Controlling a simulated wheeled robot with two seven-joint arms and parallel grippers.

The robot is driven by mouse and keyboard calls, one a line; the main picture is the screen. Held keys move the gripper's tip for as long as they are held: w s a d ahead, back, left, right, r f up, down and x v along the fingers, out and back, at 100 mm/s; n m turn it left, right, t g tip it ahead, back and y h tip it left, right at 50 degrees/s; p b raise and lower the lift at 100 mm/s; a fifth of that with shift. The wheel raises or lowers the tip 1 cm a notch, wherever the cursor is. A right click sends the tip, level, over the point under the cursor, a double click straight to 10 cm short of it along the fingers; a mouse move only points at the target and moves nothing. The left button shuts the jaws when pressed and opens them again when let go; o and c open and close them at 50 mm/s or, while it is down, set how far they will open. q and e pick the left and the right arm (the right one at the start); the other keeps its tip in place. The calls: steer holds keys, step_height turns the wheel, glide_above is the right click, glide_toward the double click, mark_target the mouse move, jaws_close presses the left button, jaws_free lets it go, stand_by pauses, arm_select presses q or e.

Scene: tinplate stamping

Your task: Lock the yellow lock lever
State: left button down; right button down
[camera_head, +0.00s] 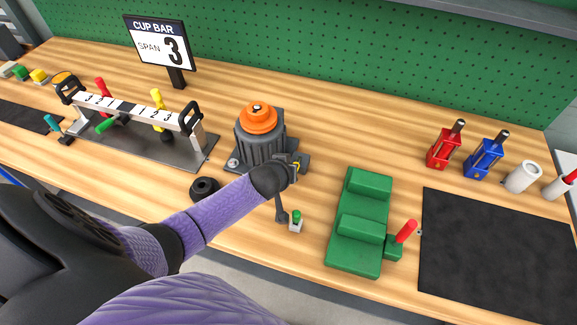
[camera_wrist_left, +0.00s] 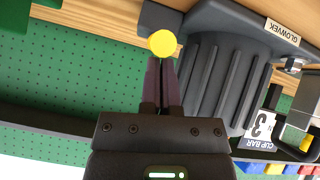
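The lock lever's round yellow end (camera_wrist_left: 162,43) shows in the left wrist view, right at the fingertips of my left gripper (camera_wrist_left: 162,62). The fingers lie close together, with only a thin dark gap, and seem to touch or nearly touch it. In the head view my left gripper (camera_head: 297,167) is at the right side of a grey ribbed housing (camera_head: 262,150) with an orange top (camera_head: 257,117). A small bit of yellow shows there; the rest of the lever is hidden. The housing also fills the right of the wrist view (camera_wrist_left: 225,80). My right gripper is out of view.
A small green-topped lever (camera_head: 296,218) stands just below the gripper. A green block fixture (camera_head: 360,225) with a red handle (camera_head: 406,231) is to the right. A black ring (camera_head: 204,188) lies left of my forearm. The cup bar stand (camera_head: 135,105) is at left.

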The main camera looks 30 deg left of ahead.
arm_select(q)
steer(key=shift+s+d+f, duration=0.1)
steer(key=shift+s+f, duration=0.25)
steer(key=shift+f, duration=0.15)
step_height(320, 180, up, 6)
steer(key=p, duration=0.5)
steer(key=s+r+p, duration=0.2)
steer(key=s, duration=0.6)
steer(key=shift+d+r, duration=0.3)
steer(key=shift+r, duration=0.1)
